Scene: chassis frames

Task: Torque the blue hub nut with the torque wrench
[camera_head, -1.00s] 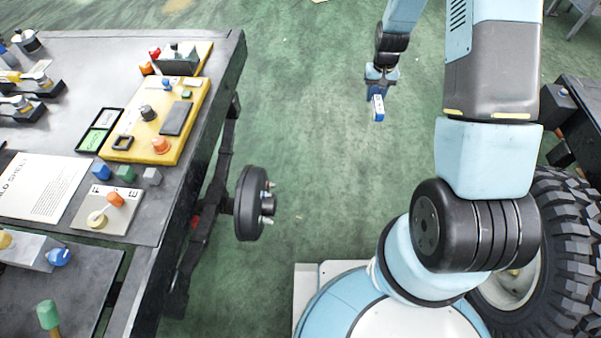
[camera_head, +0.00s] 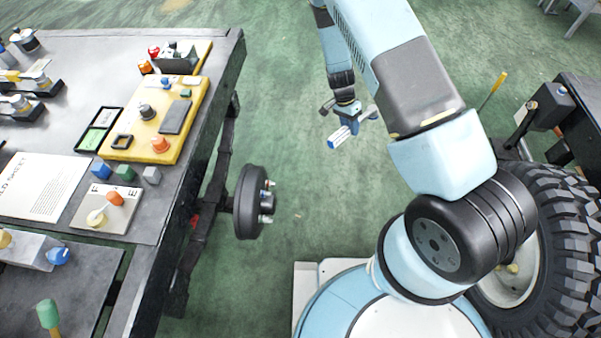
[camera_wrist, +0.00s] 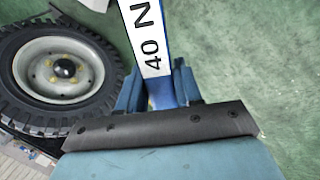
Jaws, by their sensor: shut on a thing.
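My gripper (camera_head: 347,122) hangs over the open floor, right of the workbench. It is shut on a blue bar with a white label, the torque wrench (camera_head: 339,137). In the wrist view the wrench (camera_wrist: 151,42) sticks out beyond the fingers (camera_wrist: 160,92), and its label reads "40 N". A black wheel hub (camera_head: 247,202) stands on an axle stub beside the bench, its studs facing right. The gripper and wrench are above and to the right of it in the head view, apart from it. Small coloured nuts (camera_head: 266,195) show on its face; which one is blue is hard to tell.
The workbench (camera_head: 215,100) at left carries a yellow panel (camera_head: 190,110), coloured knobs and a printed sheet. A large tyre (camera_head: 570,235) stands at right, close to my arm; a wheel (camera_wrist: 65,70) shows in the wrist view. Green floor between bench and arm is clear.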

